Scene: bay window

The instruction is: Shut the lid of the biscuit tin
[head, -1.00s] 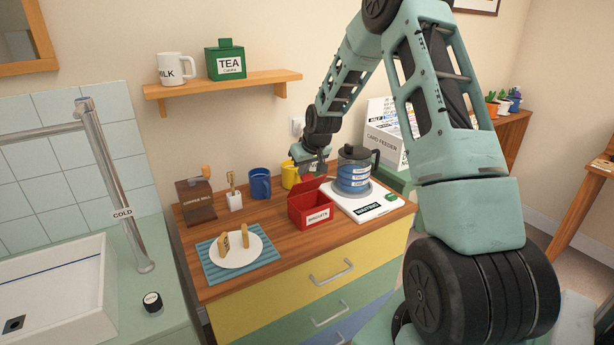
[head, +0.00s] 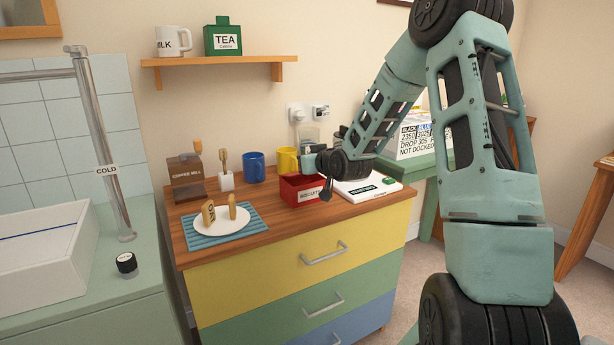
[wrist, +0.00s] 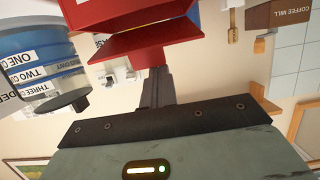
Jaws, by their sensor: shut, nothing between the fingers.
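The red biscuit tin (head: 303,190) stands on the wooden worktop, its label facing front. My forearm and wrist cover its right side and upper back in the head view. In the wrist view, which is upside down, the tin's red lid (wrist: 140,42) shows as a raised, tilted panel at an angle to the body, not flat on it. My gripper (wrist: 158,76) is shut and empty, with its fingertips right at the lid's edge; I cannot tell whether they touch. In the head view the fingers are mostly hidden at the tin.
A blue mug (head: 254,168) and a yellow mug (head: 286,161) stand behind the tin. A white plate (head: 221,220) with biscuits lies on a blue mat to the left. A white scale (head: 368,190) is to the right.

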